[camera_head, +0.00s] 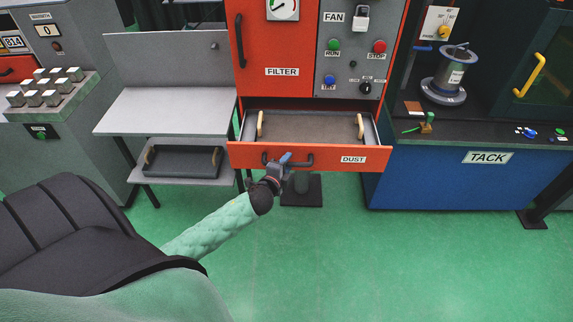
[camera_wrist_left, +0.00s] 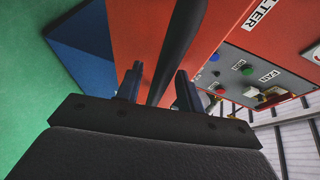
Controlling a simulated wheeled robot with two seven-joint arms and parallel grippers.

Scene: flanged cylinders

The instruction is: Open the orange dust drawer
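The orange dust drawer (camera_head: 325,157), labelled DUST, is pulled out from the orange filter cabinet (camera_head: 275,45), with its inside showing. A grey pan with two tan handles (camera_head: 310,127) sits in it. The dark bar handle (camera_head: 302,161) is on the drawer front. My left gripper (camera_head: 283,160) is at the left part of this handle. In the left wrist view the handle (camera_wrist_left: 178,45) passes between the two fingers of my left gripper (camera_wrist_left: 158,85), with small gaps showing beside it. My right gripper is in neither view.
A grey bench (camera_head: 170,110) stands left of the cabinet, with a dark tray (camera_head: 180,162) on its lower shelf. The blue TACK bench (camera_head: 430,170) stands on the right. The green floor (camera_head: 390,260) in front of the drawer is clear.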

